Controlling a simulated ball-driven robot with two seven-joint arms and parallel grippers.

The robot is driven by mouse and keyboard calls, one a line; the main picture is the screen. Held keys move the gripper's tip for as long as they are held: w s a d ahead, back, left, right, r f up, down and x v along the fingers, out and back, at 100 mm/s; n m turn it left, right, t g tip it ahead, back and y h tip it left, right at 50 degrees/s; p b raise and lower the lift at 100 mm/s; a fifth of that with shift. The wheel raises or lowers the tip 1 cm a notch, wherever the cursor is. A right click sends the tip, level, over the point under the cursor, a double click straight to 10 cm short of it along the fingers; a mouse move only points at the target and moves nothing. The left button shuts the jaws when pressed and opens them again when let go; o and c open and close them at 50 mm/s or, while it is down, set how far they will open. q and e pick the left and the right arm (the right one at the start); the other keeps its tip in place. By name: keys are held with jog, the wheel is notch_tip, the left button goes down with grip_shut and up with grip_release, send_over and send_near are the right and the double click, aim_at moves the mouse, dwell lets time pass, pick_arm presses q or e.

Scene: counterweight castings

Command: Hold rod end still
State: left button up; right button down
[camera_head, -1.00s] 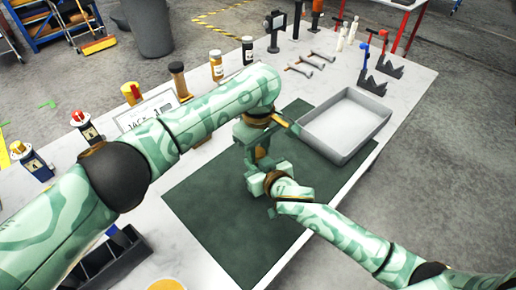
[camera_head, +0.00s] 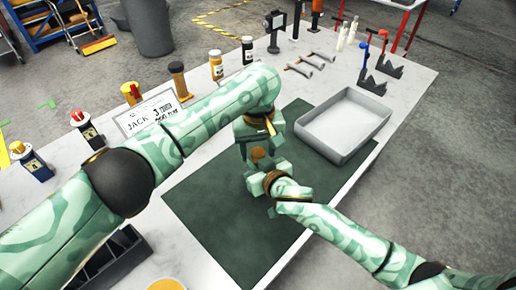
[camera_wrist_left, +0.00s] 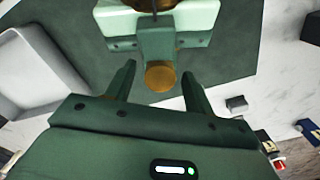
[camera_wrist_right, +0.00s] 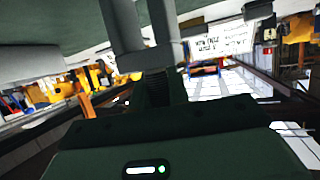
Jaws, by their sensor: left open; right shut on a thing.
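A brass-brown round rod end (camera_wrist_left: 160,76) shows in the left wrist view, just beyond and between the fingertips of my left gripper (camera_wrist_left: 158,84). The left fingers are open, one on each side, with gaps to the rod end. In the head view the rod end (camera_head: 258,154) is a small brown spot between my two grippers, above the dark green mat (camera_head: 220,215). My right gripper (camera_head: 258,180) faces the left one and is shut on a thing. The rest of the rod is mostly hidden by the right gripper's fingers.
A grey tray (camera_head: 371,102) stands right of the grippers. A sign (camera_head: 147,113) and several bottles stand behind my left arm. A black compartment bin (camera_head: 115,262) is at the near left. The mat's near part is clear.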

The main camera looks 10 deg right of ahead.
pick_arm(q)
jog(key=shift+r, duration=2.25)
jog(key=o, duration=0.6)
notch_tip(320, 180, up, 12)
jog(key=shift+f, duration=0.1)
pick_arm(e)
jog(key=c, duration=1.3)
grip_release()
jog(key=shift+o, duration=0.2)
pick_arm(q)
notch_tip(320, 180, up, 4)
jog(key=p, duration=0.3)
jog(key=shift+s, duration=0.1)
pick_arm(e)
jog(key=v, duration=1.6)
jog(key=shift+s+r, duration=0.1)
